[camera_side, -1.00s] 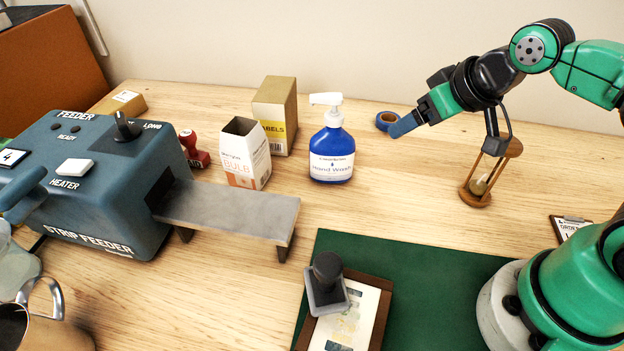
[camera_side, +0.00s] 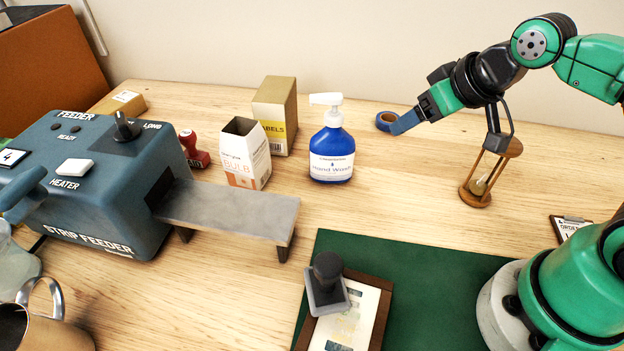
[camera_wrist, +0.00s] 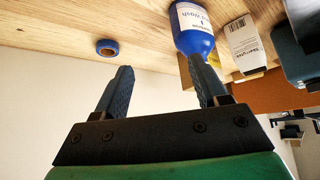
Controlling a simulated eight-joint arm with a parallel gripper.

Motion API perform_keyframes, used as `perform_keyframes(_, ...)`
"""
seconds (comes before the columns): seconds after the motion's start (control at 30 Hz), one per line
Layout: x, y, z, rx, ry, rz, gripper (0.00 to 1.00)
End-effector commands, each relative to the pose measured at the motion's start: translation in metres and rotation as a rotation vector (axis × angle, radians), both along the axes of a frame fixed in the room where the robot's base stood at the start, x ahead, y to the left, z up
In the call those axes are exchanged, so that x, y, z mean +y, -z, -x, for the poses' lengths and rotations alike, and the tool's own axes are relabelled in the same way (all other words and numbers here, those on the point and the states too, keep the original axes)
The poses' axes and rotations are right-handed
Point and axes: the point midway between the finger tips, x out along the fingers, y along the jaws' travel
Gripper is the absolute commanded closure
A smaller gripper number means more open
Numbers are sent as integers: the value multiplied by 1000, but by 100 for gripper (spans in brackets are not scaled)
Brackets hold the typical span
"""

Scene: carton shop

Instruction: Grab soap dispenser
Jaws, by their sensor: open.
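The soap dispenser (camera_side: 332,150) is a blue bottle with a white pump and a white Hand Wash label. It stands upright on the wooden table, in the middle of the side view. In the wrist view the bottle (camera_wrist: 194,30) appears beyond the right finger, with its pump hidden. My gripper (camera_side: 400,127) is to the right of the dispenser in the side view, apart from it. In the wrist view my gripper (camera_wrist: 160,85) shows two blue fingers spread apart with nothing between them.
A blue tape roll (camera_side: 387,121) lies beside my fingers in the side view. A bulb carton (camera_side: 246,160) and a labels box (camera_side: 276,112) stand left of the dispenser. The strip feeder (camera_side: 95,190) is further left. An hourglass (camera_side: 490,175) stands right. The table in front of the dispenser is clear.

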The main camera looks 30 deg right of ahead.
Motion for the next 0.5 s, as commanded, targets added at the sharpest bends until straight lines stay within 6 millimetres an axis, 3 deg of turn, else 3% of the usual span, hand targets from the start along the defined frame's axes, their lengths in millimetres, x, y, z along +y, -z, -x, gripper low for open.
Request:
perform_keyframes(0.3,0,-48,0,0,0,0,34)
perform_keyframes(0.5,10,-41,-14,44,-143,-60,34)
